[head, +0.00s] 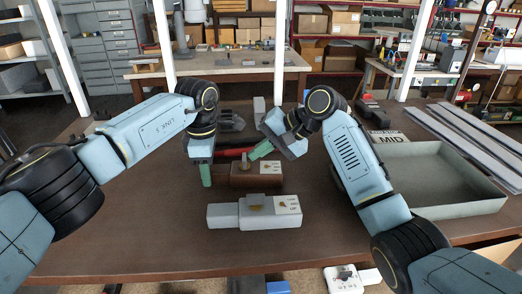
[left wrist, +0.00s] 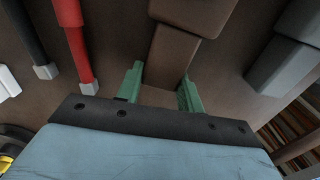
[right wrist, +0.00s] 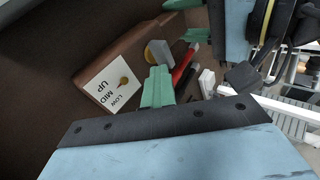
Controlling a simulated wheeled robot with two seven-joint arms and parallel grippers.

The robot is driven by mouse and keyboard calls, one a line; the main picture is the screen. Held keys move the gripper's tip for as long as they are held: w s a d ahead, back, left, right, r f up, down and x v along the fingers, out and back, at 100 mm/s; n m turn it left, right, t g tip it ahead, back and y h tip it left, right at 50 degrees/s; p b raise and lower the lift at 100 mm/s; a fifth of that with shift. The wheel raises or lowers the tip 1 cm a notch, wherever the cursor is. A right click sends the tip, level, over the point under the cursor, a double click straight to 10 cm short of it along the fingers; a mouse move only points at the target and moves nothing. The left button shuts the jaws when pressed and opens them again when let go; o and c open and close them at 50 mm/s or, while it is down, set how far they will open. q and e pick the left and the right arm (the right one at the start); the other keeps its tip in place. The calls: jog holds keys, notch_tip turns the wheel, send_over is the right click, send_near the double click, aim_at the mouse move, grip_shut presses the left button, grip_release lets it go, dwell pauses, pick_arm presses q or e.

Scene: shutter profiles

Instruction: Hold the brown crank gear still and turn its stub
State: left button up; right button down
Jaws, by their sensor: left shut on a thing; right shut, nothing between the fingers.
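The brown crank gear (head: 243,176) lies mid-table, with a white UP/MID/LOW label (right wrist: 108,82) on top. My left gripper (head: 206,180) is shut on its narrower left end; the left wrist view shows the green fingers on either side of this brown end (left wrist: 171,57). My right gripper (head: 262,151) is shut and empty, above and behind the gear. In the right wrist view, its closed fingertips (right wrist: 158,72) are close to a short grey stub with a yellowish side (right wrist: 158,53) at the brown body's edge. I cannot tell whether they touch it.
A grey crank gear (head: 240,214) with a similar label lies in front of the brown one. Red (left wrist: 75,40) and black (left wrist: 27,40) bars lie behind. The table's front left is clear.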

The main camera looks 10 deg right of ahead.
jog(key=shift+s, duration=0.2)
jog(key=d, duration=0.3)
jog(key=shift+d, duration=0.35)
jog(key=w+v, duration=0.2)
jog(key=v, duration=0.7)
jog(key=shift+s+d+r, duration=0.15)
jog(key=shift+s+d, duration=0.2)
jog(key=shift+d, duration=0.1)
jog(key=c, duration=2)
grip_release()
jog(key=shift+d+r, duration=0.15)
jog(key=shift+o, duration=1.3)
jog(key=shift+s+r, duration=0.1)
jog(key=shift+r, duration=0.15)
jog(key=shift+o, duration=1.1)
jog(key=s+a+r+n+h, duration=0.2)
jog(key=a+r+n+h, duration=0.1)
jog(key=a, duration=0.4)
jog(key=shift+a+r+h, duration=0.15)
jog(key=shift+a+h, duration=0.15)
jog(key=shift+a, duration=0.1)
jog(key=n+t+h, duration=0.1)
jog(key=n+h, duration=0.2)
jog(key=h, duration=0.1)
send_near(244, 162)
jog(key=shift+h, duration=0.3)
jog(key=x, duration=0.5)
jog(key=w+x, duration=0.1)
jog(key=x, duration=0.2)
jog(key=shift+d, duration=0.1)
